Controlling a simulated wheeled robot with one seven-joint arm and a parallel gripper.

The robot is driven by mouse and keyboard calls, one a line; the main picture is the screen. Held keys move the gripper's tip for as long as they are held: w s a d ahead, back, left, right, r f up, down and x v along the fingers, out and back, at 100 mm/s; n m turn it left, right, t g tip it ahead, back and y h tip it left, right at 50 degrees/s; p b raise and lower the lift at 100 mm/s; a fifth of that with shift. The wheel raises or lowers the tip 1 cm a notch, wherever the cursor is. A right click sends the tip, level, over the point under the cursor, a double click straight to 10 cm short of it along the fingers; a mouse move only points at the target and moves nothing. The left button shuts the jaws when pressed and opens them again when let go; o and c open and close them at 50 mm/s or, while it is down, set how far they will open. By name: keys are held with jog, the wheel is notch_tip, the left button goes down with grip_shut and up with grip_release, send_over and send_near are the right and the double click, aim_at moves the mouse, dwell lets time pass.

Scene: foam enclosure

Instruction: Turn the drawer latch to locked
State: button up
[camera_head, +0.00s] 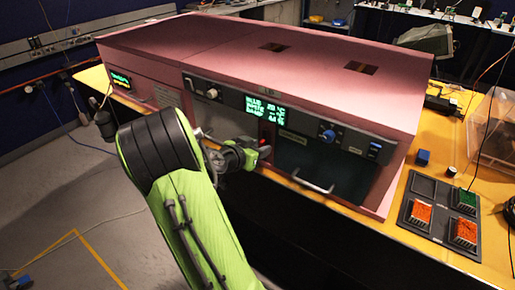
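A long pink enclosure (250,45) stands on the yellow table. Its dark front has a drawer or door panel (325,165) with a pale bar handle (313,184) low on it, which looks closed. Above the panel are a blue knob (327,135) and a small blue-topped control (375,148); I cannot tell which part is the latch or its position. My gripper (258,151) is at the front face, left of the panel and below the green display (265,108). A small red part shows at its tip. Its fingers are too small and partly hidden to tell their state or any contact.
A dark tray (412,216) with orange and green blocks sits on the yellow table (433,150) at right, near a small blue block (423,157). A clear bin (495,130) stands at the right edge. My green arm covers part of the lower left front.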

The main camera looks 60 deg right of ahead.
grip_shut()
jog(key=shift+w+n, duration=0.1)
jog(key=shift+n, duration=0.2)
jog(key=shift+w+d+f+n+g+h+p, duration=0.1)
jog(key=shift+w+f+n+g+h+p, duration=0.2)
jog(key=shift+n+g+p, duration=1.25)
jog(key=shift+w+a+f+n+g+h, duration=0.25)
jog(key=shift+n+g, duration=0.55)
jog(key=shift+n, duration=1.85)
jog(key=shift+w+d+f+n+g+h+p, duration=0.25)
jog(key=shift+n+g+p, duration=0.7)
jog(key=shift+n, duration=1.15)
jog(key=shift+s+n+g, duration=0.15)
jog(key=shift+n+g, duration=0.15)
jog(key=shift+g, duration=0.1)
grip_release()
